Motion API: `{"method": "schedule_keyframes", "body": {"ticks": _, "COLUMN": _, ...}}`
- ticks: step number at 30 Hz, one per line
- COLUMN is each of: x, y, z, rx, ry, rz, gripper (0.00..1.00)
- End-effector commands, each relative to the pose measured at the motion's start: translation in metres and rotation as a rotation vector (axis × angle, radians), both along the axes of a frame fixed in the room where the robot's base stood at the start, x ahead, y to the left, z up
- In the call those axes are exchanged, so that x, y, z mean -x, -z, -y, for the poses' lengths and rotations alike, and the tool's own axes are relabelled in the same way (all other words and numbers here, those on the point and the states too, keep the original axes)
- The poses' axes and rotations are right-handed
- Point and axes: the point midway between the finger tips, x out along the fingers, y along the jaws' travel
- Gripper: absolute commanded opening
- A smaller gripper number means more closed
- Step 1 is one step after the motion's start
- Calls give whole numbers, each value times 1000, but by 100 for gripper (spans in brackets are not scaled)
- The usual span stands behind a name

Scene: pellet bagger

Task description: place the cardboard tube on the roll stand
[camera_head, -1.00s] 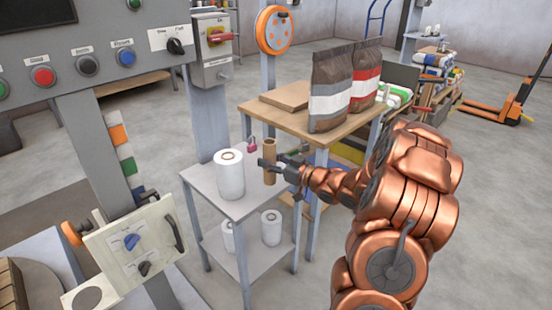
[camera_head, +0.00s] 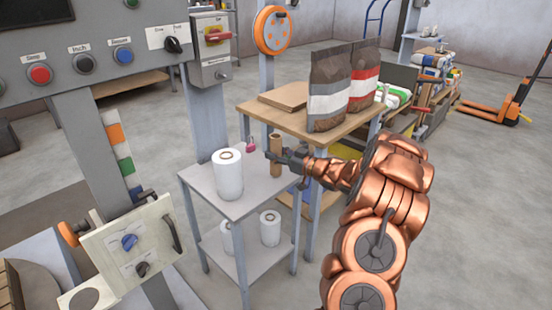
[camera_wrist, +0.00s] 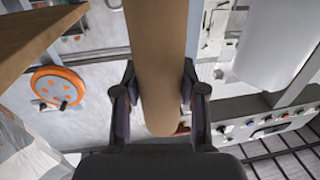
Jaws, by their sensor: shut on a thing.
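The cardboard tube (camera_head: 276,160) is a brown upright cylinder. My gripper (camera_head: 278,157) is shut on it from the right. In the wrist view the tube (camera_wrist: 158,70) runs between the two dark fingers (camera_wrist: 160,98), which press on its sides. The grey two-tier roll stand (camera_head: 238,207) has a large white roll (camera_head: 228,175) standing on its top shelf. The tube appears over the back right part of that shelf, apart from the white roll. I cannot tell whether its lower end touches the shelf.
Smaller white rolls (camera_head: 270,229) stand on the lower shelf. A wooden-topped table (camera_head: 285,117) with two bags (camera_head: 329,95) is close behind the tube. A pink padlock (camera_head: 250,146) hangs behind the shelf. A control panel (camera_head: 88,62) fills the left. Top shelf front right is clear.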

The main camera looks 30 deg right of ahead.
Motion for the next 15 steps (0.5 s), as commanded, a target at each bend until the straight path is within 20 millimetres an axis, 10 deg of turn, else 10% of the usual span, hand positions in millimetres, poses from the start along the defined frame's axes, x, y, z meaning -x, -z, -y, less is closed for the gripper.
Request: {"method": "schedule_keyframes", "body": {"ticks": 15, "x": 0, "y": 16, "z": 0, "rx": 1, "ry": 0, "rz": 0, "gripper": 7}}
